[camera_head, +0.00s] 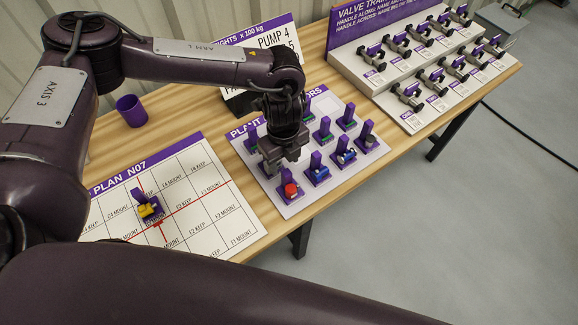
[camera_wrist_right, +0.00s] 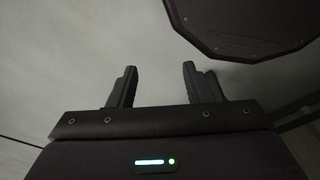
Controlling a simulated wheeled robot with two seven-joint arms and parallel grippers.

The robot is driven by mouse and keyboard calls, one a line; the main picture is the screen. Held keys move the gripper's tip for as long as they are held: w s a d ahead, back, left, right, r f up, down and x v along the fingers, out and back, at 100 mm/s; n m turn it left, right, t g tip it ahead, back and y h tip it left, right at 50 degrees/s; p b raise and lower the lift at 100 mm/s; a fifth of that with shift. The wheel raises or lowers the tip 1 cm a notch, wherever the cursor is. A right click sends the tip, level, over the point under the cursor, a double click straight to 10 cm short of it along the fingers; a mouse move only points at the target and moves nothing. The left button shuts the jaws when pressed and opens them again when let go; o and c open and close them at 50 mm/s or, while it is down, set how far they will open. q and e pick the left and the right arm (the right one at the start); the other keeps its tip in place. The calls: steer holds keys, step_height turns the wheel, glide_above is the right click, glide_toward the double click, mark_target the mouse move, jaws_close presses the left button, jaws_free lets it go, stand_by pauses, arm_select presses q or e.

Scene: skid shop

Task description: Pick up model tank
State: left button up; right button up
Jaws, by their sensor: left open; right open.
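Several small models on purple bases with upright purple tabs stand on a white board (camera_head: 292,207) on the wooden table. One has a red body (camera_head: 290,190), two have blue bodies (camera_head: 345,157) (camera_head: 319,175), one a dark body (camera_head: 370,141), and others show green. I cannot tell which one is the tank. My left gripper (camera_head: 284,164) is open and points down over the board, just behind the red model; it hides part of the board and whatever is beneath it. My right gripper (camera_wrist_right: 160,84) is open and empty in the right wrist view, away from the models.
A white plan board (camera_head: 223,213) with a yellow model (camera_head: 150,208) lies at the left. A purple cup (camera_head: 131,110) stands behind it. A dark sign block (camera_head: 243,104) stands behind the models. A stepped valve rack (camera_head: 381,92) fills the table's right part.

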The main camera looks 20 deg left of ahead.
mark_target(287, 176)
arm_select(q)
steer(key=shift+s+d+f+p, duration=0.3)
steer(key=shift+s+f, duration=0.15)
steer(key=shift+s, duration=0.05)
steer(key=shift+s+d+f+p, duration=0.3)
steer(key=shift+s+f, duration=0.1)
steer(key=shift+s, duration=0.1)
step_height(287, 176, down, 2)
steer(key=shift+s+d+f+p, duration=0.15)
steer(key=shift+f+p, duration=0.1)
steer(key=shift+p, duration=0.5)
steer(key=shift+w+f, duration=0.2)
steer(key=shift+f, duration=0.4)
steer(key=shift+w+f, duration=0.15)
steer(key=shift+f, duration=0.4)
steer(key=c, duration=0.7)
steer(key=shift+c, duration=1.3)
jaws_close()
arm_select(e)
steer(key=s, duration=0.1)
steer(key=s+r, duration=0.1)
steer(key=s, duration=0.1)
steer(key=s+r, duration=0.1)
steer(key=s, duration=0.1)
steer(key=shift+s+d+r, duration=0.15)
steer(key=shift+d+r, duration=0.1)
